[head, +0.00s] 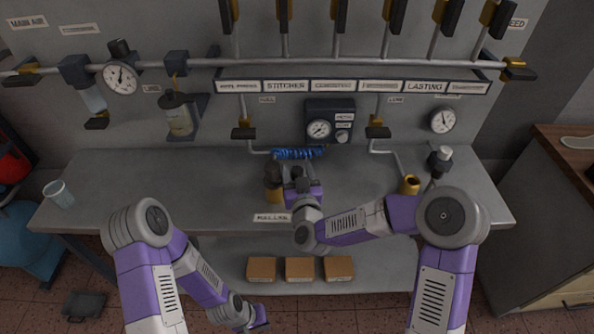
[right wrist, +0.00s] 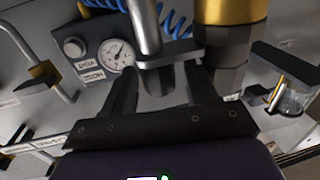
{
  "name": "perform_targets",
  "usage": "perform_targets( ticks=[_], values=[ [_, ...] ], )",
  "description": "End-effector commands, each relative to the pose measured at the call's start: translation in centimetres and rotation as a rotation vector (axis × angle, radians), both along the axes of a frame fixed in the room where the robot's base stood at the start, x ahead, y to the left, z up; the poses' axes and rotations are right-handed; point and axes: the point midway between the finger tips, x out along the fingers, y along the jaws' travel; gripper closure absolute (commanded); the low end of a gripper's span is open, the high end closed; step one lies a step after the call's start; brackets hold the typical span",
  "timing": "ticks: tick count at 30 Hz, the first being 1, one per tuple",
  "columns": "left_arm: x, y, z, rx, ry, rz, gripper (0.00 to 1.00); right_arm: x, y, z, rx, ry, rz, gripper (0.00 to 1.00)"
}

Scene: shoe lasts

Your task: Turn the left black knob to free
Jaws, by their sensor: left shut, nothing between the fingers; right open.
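A dark-topped piece with a brass body (head: 273,183) stands on the bench at centre; its brass part and dark collar (right wrist: 228,45) show large in the right wrist view. My right gripper (head: 298,180) is just right of it. In the right wrist view its fingers (right wrist: 161,72) are open, either side of a grey metal post with a dark crosspiece (right wrist: 168,61). I cannot tell whether they touch it. Another dark knob (head: 119,47) sits above the left gauge. I cannot tell which is the left black knob. My left gripper (head: 261,316) is shut and empty, low before the bench.
A dark gauge box (head: 330,121) and blue coiled hose (head: 298,153) are behind my right gripper. Cardboard boxes (head: 300,269) sit on the lower shelf. The bench's left half is mostly clear.

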Motion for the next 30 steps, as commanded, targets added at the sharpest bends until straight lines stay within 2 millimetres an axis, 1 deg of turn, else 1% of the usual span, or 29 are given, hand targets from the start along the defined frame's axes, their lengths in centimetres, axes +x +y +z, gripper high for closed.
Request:
perform_targets(
  ticks=[8, 9, 11, 18, 25, 30],
  values=[
    [0.0, 0.0, 0.0, 0.000, 0.000, 0.000, 1.00, 0.2, 0.0, 0.0, 0.000, -0.001, 0.000, 0.43],
    [0.0, 0.0, 0.0, 0.000, 0.000, 0.000, 1.00, 0.2, 0.0, 0.0, 0.000, -0.001, 0.000, 0.46],
    [0.0, 0.0, 0.0, 0.000, 0.000, 0.000, 1.00, 0.2, 0.0, 0.0, 0.001, -0.001, 0.000, 0.55],
    [0.0, 0.0, 0.0, 0.000, 0.000, 0.000, 1.00, 0.2, 0.0, 0.0, 0.001, 0.000, 0.000, 0.92],
    [0.0, 0.0, -0.3, 0.000, 0.000, 0.000, 1.00, 0.2, 0.0, 0.0, 0.000, -0.001, 0.017, 0.92],
    [0.0, 0.0, -1.1, 0.000, 0.000, 0.000, 1.00, 0.2, -0.1, -0.1, -0.001, -0.003, 0.077, 0.92]
  ],
)
